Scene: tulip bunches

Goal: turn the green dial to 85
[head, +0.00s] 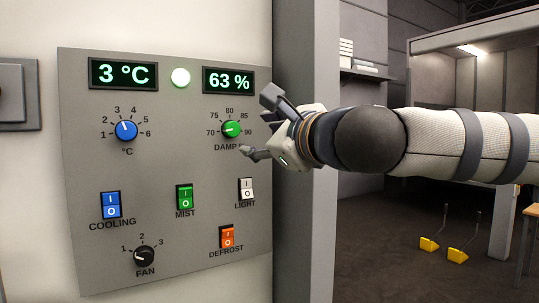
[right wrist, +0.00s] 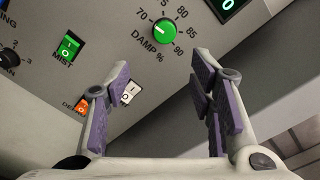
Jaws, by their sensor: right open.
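The green dial (head: 231,129) is on the upper right of the grey control panel, above the word DAMP, with a scale marked 70, 75, 80, 85 and 90. Its white mark points left, close to 70. The green display (head: 229,80) above it reads 63 %. My right gripper (head: 259,124) is open at the panel's right edge, just right of the dial, its fingers apart and empty. In the right wrist view the dial (right wrist: 162,31) lies beyond and between the open fingertips, not touched by them. My left gripper is not in view.
The panel also holds a blue dial (head: 126,131), a black FAN dial (head: 145,256), and blue, green (head: 184,197), white (head: 246,189) and orange (head: 227,237) switches. A grey post stands right of the panel. Yellow-ended tools (head: 429,243) stand on the floor at right.

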